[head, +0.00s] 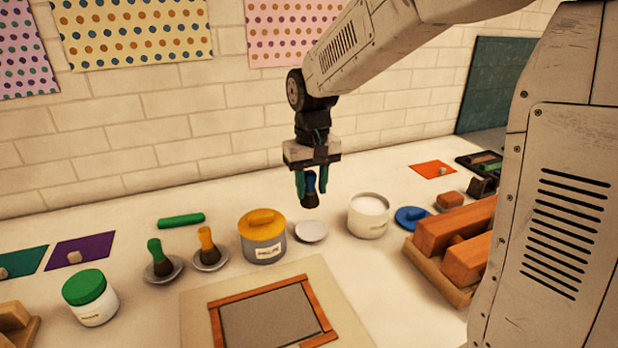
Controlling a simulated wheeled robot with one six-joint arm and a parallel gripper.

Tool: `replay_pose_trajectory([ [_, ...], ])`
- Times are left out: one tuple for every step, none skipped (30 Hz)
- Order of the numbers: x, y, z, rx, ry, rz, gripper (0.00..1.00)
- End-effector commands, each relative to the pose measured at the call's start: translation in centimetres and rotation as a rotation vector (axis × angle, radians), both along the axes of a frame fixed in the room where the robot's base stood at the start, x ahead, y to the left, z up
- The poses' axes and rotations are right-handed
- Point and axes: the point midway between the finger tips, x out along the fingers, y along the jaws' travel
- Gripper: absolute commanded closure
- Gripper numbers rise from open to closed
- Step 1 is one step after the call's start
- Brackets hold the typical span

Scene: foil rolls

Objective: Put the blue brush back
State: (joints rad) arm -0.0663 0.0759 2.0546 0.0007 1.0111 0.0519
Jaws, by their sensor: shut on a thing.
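My gripper (311,183) is shut on the blue brush (310,199), whose dark bristles point down. It holds the brush in the air, above and behind an empty white saucer (311,232) in the picture. A green brush (154,250) and an orange brush (206,240) each stand bristles down on their own saucers to the left. Part of the blue handle is hidden between the fingers.
A yellow-lidded jar (263,250) stands left of the empty saucer, and an open white jar (368,217) right of it. A blue lid (411,217) lies farther right, near a wooden tray of blocks (438,268). A framed grey panel (270,318) lies in front.

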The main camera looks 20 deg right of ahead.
Motion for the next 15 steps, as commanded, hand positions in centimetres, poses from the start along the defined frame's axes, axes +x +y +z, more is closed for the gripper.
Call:
replay_pose_trajectory([
  [0.0,-0.1,-0.5,0.000,0.002,-0.002,0.86],
  [0.0,-0.1,-0.8,0.000,0.002,-0.002,0.86],
  [0.0,-0.2,-1.2,0.000,0.003,-0.003,0.86],
  [0.0,-0.2,-1.5,0.000,0.003,-0.003,0.86],
  [0.0,-0.2,-1.8,0.000,0.003,-0.004,0.86],
  [0.0,-0.3,-2.2,0.000,0.002,-0.004,0.86],
  [0.0,-0.3,-2.5,0.000,0.003,-0.004,0.86],
  [0.0,-0.3,-2.8,0.000,0.003,-0.004,0.86],
  [0.0,-0.3,-3.2,0.000,0.002,-0.005,0.86],
  [0.0,-0.3,-3.5,0.000,0.002,-0.005,0.86],
  [0.0,-0.3,-3.8,0.000,0.003,-0.005,0.86],
  [0.0,-0.3,-4.2,0.000,0.003,-0.005,0.86],
  [0.0,-0.3,-4.5,0.000,0.002,-0.005,0.86],
  [0.0,-0.3,-4.8,0.000,0.002,-0.005,0.86],
  [0.0,-0.3,-5.1,0.000,0.002,-0.005,0.86],
])
